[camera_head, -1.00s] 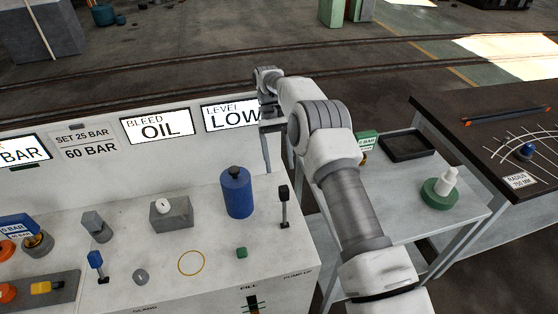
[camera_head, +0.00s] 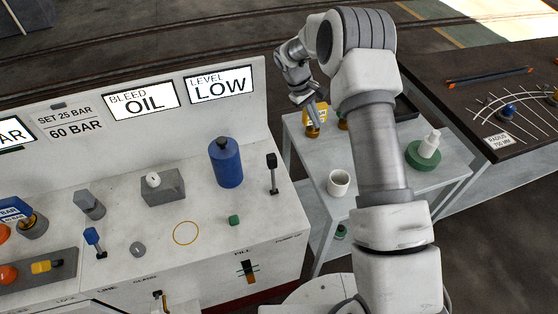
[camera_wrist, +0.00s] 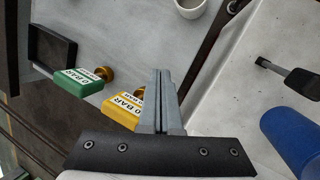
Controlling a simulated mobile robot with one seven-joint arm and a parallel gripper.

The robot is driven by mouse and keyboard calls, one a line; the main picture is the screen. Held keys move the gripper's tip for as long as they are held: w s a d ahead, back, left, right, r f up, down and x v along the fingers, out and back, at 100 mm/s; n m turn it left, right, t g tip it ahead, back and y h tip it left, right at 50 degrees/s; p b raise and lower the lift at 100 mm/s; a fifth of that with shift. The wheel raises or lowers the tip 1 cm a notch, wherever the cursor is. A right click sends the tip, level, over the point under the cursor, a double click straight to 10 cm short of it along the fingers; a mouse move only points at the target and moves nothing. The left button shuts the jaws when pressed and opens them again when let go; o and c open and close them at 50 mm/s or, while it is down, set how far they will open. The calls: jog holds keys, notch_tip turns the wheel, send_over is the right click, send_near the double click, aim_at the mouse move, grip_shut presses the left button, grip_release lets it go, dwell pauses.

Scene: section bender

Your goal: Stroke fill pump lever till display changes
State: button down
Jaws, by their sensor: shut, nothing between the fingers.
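The level display (camera_head: 221,86) reads LOW in the head view. A black-topped upright lever (camera_head: 272,172) stands at the console's right end, behind a partly readable PUMP label; its dark head and grey rod also show in the wrist view (camera_wrist: 296,78). In the wrist view my fingers (camera_wrist: 161,76) are shut together and empty.
A blue bottle (camera_head: 226,163) stands left of the lever. A green tagged part (camera_wrist: 78,82) shows in the wrist view. The console right of the blue bottle is fairly clear.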

jog(key=d+r+n+t+p, duration=0.1)
jog(key=d+n+t, duration=0.2)
jog(key=d+n, duration=0.15)
jog(key=s+a+r+n+t+y+p, duration=0.1)
jog(key=s+a+r+n+y, duration=0.15)
jog(key=s, duration=0.45)
jog(key=s+a+r+n+y+p, duration=0.1)
jog(key=s+a+n+y, duration=0.3)
jog(key=s, duration=0.4)
jog(key=s+a+r+n+t+y+p, duration=0.1)
jog(key=s+a+n+y, duration=0.25)
jog(key=s, duration=0.35)
jog(key=b, duration=0.4)
send_near(271, 169)
notch_tip(271, 169, down, 4)
jog(key=s, duration=0.2)
jog(key=shift+m+g, duration=0.3)
jog(key=shift+m, duration=0.15)
jog(key=shift+w+a+f+p, duration=0.1)
jog(key=shift+w+a+p, duration=0.35)
jog(key=shift+w, duration=0.55)
jog(key=shift+w+a+f+p, duration=0.1)
jog(key=shift+w+a+p, duration=0.1)
jog(key=shift+w+a, duration=0.65)
jog(key=shift+w+d, duration=0.2)
jog(key=shift+w+r, duration=0.1)
